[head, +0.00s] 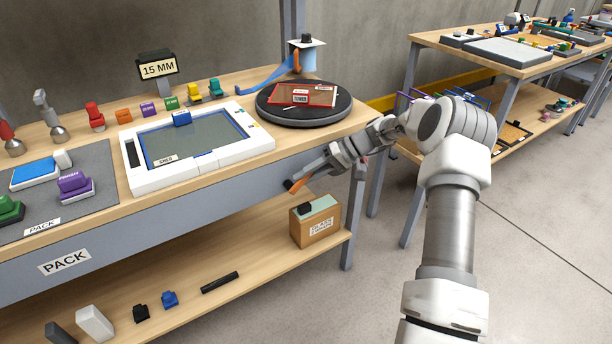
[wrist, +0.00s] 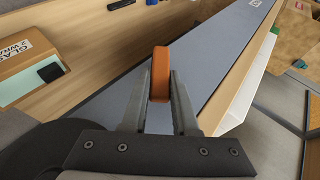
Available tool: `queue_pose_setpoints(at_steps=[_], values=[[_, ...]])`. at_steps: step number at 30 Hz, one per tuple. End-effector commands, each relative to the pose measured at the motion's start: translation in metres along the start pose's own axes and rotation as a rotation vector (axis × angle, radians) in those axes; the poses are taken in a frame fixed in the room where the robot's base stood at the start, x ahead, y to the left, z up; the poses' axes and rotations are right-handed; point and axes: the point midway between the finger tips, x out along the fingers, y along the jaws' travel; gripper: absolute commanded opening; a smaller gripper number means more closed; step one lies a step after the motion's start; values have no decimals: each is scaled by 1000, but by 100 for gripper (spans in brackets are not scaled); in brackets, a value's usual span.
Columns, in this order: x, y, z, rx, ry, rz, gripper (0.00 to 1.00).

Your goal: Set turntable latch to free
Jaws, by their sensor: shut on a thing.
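The turntable (head: 335,113) is a round black disc at the right end of the pack bench, with a red-framed panel (head: 304,95) lying on it. My gripper (head: 292,184) is low in front of the bench's front rail, below the turntable. In the wrist view my gripper (wrist: 160,90) is shut on an orange lever (wrist: 160,72), one finger on each side. The lever also shows in the head view (head: 300,184), partly hidden by the fingers. I take it for the turntable latch; no free or locked marking is readable.
A brown carton (head: 314,228) stands on the lower shelf just below my gripper. A white-framed tray (head: 160,180) lies left of the turntable. A blue strap (head: 262,78) and a post-mounted device (head: 307,57) are behind it.

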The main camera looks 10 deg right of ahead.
Motion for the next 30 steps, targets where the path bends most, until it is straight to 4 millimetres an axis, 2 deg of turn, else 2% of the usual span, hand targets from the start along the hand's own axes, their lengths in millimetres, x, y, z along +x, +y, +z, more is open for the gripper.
queue_pose_setpoints(at_steps=[5, 6, 11, 22, 26, 30], values=[[0, 0, 0, 1, 1, 0, 0], [0, 0, 0, 1, 1, 1, 29], [0, 0, 0, 0, 0, 1, 57], [-5, 0, 0, 0, 1, 2, 57], [-23, -1, -1, 0, 2, 3, 57], [-56, -2, -1, -1, 3, 3, 57]])
